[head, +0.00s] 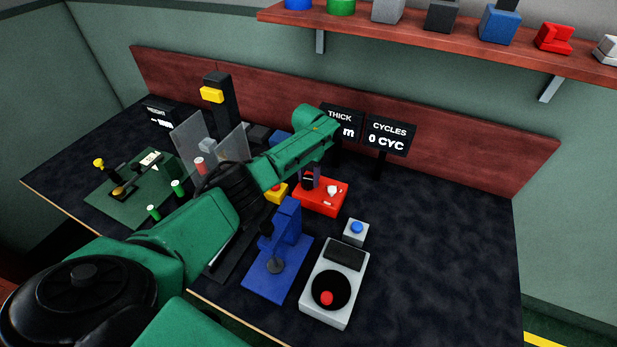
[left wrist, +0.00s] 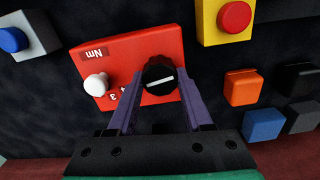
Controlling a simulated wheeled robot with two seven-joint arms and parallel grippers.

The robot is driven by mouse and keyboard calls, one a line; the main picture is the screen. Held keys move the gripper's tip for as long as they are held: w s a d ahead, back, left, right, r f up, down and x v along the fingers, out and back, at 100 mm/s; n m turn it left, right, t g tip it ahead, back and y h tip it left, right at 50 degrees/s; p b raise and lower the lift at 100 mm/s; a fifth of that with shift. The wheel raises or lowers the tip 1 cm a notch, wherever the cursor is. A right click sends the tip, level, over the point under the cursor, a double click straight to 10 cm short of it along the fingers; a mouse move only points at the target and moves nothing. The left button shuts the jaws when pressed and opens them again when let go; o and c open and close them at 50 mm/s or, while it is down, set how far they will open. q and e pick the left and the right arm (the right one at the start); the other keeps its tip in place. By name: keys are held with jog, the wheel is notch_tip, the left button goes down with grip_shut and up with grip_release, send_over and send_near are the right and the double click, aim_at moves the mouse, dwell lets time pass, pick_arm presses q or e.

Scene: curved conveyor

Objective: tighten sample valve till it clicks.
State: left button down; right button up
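The red box (head: 322,199), marked "Nm", lies on the dark bench; it also shows in the left wrist view (left wrist: 118,56). Its black round knob (left wrist: 161,75) has a white line and printed numerals beside it. A white knob (left wrist: 96,84) stands on the same box. My left gripper (left wrist: 160,90) has its two purple fingers on either side of the black knob, tips very close to it. Whether both fingers press on the knob cannot be told. In the head view my left arm partly hides the gripper. My right gripper is not in view.
A yellow box with a red button (left wrist: 235,16) and an orange block (left wrist: 243,87) lie near the red box. The "CYCLES" display (head: 387,135) reads 0 CYC. The right bench is clear.

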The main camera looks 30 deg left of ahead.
aim_at(309, 178)
pick_arm(q)
jog(key=m, duration=0.4)
jog(key=shift+c, duration=1.5)
grip_release()
jog(key=shift+r, duration=0.15)
notch_tip(309, 178, up, 14)
jog(key=shift+r+b, duration=0.2)
jog(key=shift+b, duration=0.1)
